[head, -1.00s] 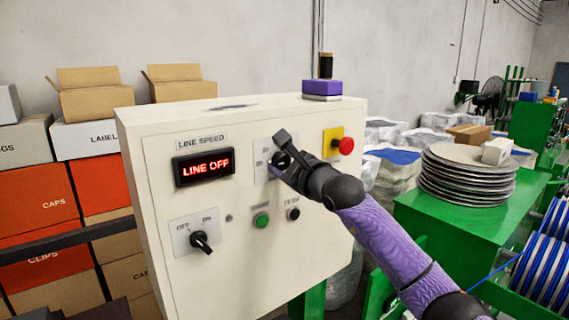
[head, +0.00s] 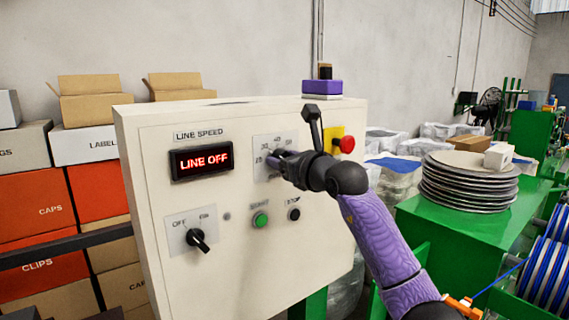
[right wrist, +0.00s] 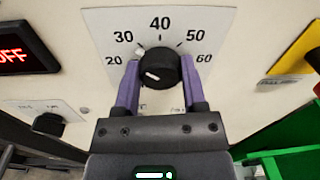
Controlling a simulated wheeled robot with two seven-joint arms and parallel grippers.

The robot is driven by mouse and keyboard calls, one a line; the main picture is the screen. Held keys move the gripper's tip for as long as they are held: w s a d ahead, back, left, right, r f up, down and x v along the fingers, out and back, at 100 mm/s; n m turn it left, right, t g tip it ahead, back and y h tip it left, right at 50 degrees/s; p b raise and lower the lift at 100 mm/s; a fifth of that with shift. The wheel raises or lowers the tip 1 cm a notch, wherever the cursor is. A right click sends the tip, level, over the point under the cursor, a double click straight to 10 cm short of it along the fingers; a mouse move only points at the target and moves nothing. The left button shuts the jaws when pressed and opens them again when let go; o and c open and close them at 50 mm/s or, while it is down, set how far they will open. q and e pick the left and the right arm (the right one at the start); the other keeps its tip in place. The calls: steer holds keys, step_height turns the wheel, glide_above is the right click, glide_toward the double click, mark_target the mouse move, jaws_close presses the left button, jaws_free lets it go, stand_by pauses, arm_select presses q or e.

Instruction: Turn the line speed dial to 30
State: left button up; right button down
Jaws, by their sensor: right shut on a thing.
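The line speed dial is a black round knob (right wrist: 158,72) on a white scale plate (right wrist: 112,22) marked 20 to 60. Its white mark sits at the lower left of its face, on the side of the 20. My right gripper (right wrist: 160,68) has its two purple fingers on either side of the knob, shut on it. In the head view the right gripper (head: 276,162) reaches the plate from the right and hides the knob. The red display (head: 202,161) reads LINE OFF. My left gripper is not in view.
Below are a black OFF switch (head: 198,240), a green button (head: 261,220) and a black button (head: 294,214). A red stop button (head: 346,144) on yellow is close to the right gripper. A purple-topped block (head: 322,88) stands on the cabinet (head: 145,112).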

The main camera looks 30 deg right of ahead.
steer(key=shift+m, duration=0.6)
steer(key=shift+c, duration=0.7)
jaws_free()
steer(key=shift+s, duration=0.1)
steer(key=s+b, duration=0.5)
steer(key=s, duration=0.4)
steer(key=shift+s+d+r, duration=0.15)
steer(key=shift+s+r, duration=0.05)
steer(key=shift+s, duration=0.15)
